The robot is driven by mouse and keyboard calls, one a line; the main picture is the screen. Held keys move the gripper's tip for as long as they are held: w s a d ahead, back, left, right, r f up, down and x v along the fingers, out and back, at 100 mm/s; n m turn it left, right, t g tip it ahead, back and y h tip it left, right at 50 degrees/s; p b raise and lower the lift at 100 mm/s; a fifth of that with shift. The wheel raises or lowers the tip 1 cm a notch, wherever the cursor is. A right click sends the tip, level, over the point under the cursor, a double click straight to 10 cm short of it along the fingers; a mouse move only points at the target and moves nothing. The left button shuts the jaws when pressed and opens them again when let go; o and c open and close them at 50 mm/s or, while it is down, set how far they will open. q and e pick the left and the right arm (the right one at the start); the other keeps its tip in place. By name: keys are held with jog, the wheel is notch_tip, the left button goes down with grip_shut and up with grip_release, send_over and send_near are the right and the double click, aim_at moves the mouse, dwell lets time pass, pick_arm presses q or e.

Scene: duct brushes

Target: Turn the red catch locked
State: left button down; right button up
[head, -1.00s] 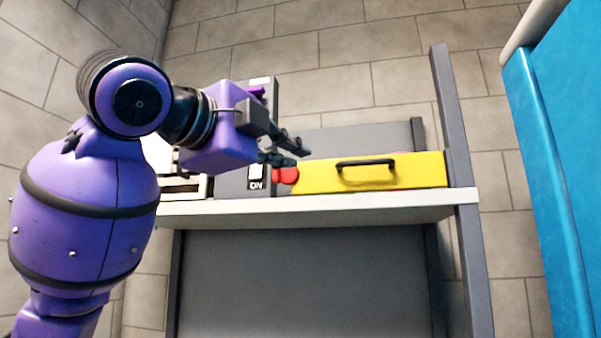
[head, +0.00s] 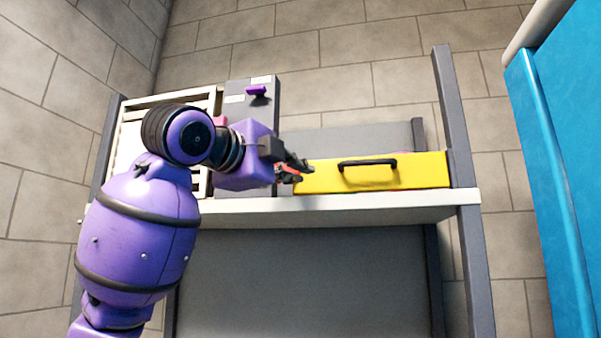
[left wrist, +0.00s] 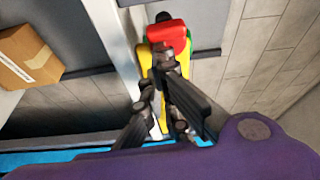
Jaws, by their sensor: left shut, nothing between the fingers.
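The red catch (head: 288,172) is at the left end of the yellow case (head: 370,178), which has a black handle and sits on the white shelf. In the head view my left gripper's fingers cover most of the catch. In the left wrist view the red catch (left wrist: 168,36) shows more fully, with yellow and green parts around it. My left gripper (head: 304,168) is shut and empty, its tips at the catch. In the left wrist view the fingertips (left wrist: 163,78) meet just below the red part; I cannot tell whether they touch it. My right gripper is not in view.
A grey box with a purple knob (head: 257,91) stands behind my left gripper. A white slatted frame (head: 130,140) is at the shelf's left. A grey post (head: 455,130) bounds the right. A blue cabinet (head: 565,150) stands farther right. A cardboard box (left wrist: 30,55) shows in the wrist view.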

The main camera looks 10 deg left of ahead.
pick_arm(q)
jog(key=shift+w+d, duration=0.1)
jog(key=shift+d, duration=0.1)
jog(key=shift+a, duration=0.1)
jog(key=shift+a+f+m, duration=0.15)
jog(key=shift+a+m, duration=0.2)
jog(key=shift+m, duration=0.05)
jog(key=v, duration=1.2)
jog(key=shift+d, duration=0.15)
